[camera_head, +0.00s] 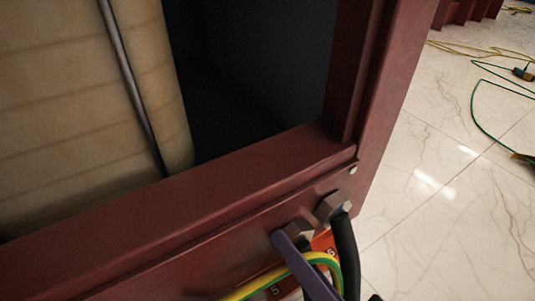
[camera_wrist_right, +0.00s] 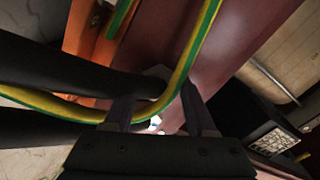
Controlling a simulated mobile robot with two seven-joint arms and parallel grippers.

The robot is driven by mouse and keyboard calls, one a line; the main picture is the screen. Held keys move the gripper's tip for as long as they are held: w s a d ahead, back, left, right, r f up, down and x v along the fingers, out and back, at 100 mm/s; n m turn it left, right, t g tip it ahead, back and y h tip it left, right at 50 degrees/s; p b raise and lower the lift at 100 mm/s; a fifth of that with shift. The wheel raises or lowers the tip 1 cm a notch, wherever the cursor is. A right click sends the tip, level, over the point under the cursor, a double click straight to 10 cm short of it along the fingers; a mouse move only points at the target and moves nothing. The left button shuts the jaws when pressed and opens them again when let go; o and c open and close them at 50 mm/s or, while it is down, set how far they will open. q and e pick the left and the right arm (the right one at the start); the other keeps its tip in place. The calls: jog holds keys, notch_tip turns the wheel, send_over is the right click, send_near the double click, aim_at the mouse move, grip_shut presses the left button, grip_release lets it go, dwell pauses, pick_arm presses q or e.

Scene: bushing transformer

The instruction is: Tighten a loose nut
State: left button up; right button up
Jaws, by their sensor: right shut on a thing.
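Two grey hex nuts sit on the lower rail of the dark red frame in the head view: one nut (camera_head: 299,231) and, up to its right, another nut (camera_head: 331,206). My right gripper (camera_head: 293,252) reaches up from the bottom edge, with one purple finger at the lower-left nut. The right wrist view shows both fingers of this gripper (camera_wrist_right: 157,100), shut on what appears to be that nut, which is largely hidden there by the cable. My left gripper is in neither view.
A yellow-green cable (camera_head: 252,288) and a black cable (camera_head: 346,258) hang close around the gripper. The red frame (camera_head: 240,172) surrounds a dark opening with a tan wrapped cylinder (camera_head: 70,90). More cables lie on the pale floor (camera_head: 450,220) at right.

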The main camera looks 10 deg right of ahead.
jog(key=shift+r+m, duration=0.2)
jog(key=shift+m, duration=1.7)
jog(key=o, duration=1.1)
jog(key=shift+s, duration=0.1)
jog(key=p+v, duration=0.2)
jog(key=v, duration=0.8)
